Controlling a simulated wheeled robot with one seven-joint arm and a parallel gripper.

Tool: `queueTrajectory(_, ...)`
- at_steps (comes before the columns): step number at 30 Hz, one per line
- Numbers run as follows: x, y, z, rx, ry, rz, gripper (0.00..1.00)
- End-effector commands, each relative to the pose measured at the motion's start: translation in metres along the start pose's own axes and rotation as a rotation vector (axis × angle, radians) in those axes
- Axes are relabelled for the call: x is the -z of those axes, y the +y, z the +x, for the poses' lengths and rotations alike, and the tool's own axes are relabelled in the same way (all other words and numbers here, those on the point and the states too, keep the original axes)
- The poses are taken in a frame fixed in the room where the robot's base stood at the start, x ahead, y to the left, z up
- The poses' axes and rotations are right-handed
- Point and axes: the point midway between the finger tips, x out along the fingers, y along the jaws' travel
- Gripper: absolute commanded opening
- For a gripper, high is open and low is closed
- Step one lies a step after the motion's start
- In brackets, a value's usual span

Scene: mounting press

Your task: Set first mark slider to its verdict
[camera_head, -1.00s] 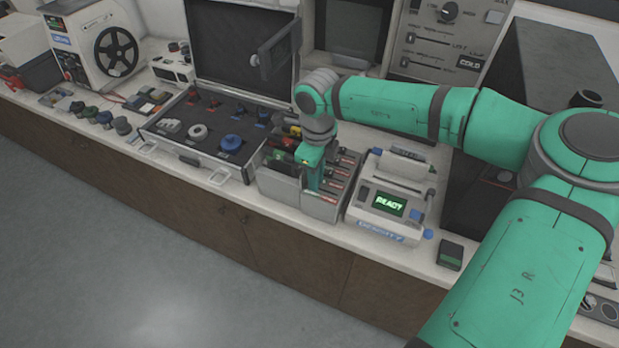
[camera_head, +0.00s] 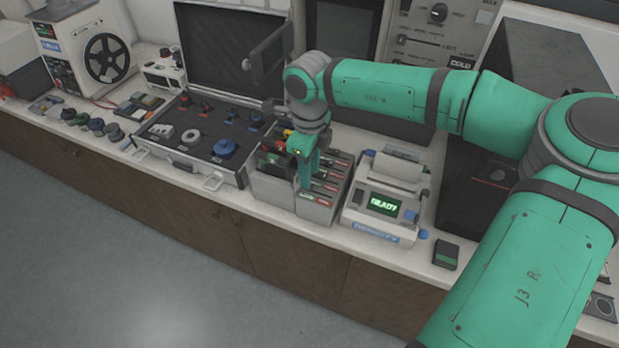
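A grey divided box (camera_head: 318,211) stands near the front edge of the counter, with red-labelled dark strips in its right part and coloured items in its left part. My gripper (camera_head: 306,180) points down over the middle of this box, in front of the strips. Its fingers are too small and too much overlapped to show whether they are open or shut, or whether they touch anything. I cannot tell which part is the first mark slider. A grey panel (camera_head: 418,30) at the back has horizontal sliders, well away from my gripper.
A white device with a green lit screen (camera_head: 384,204) stands just right of the box. An open case (camera_head: 185,158) with knobs and a blue disc lies to the left. A small dark block (camera_head: 446,256) sits at the counter edge. Floor in front is clear.

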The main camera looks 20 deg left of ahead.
Motion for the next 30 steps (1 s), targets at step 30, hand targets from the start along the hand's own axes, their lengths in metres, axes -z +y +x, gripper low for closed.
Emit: queueTrajectory(30,0.001,0.000,-0.069,0.000,0.001,0.001,0.32)
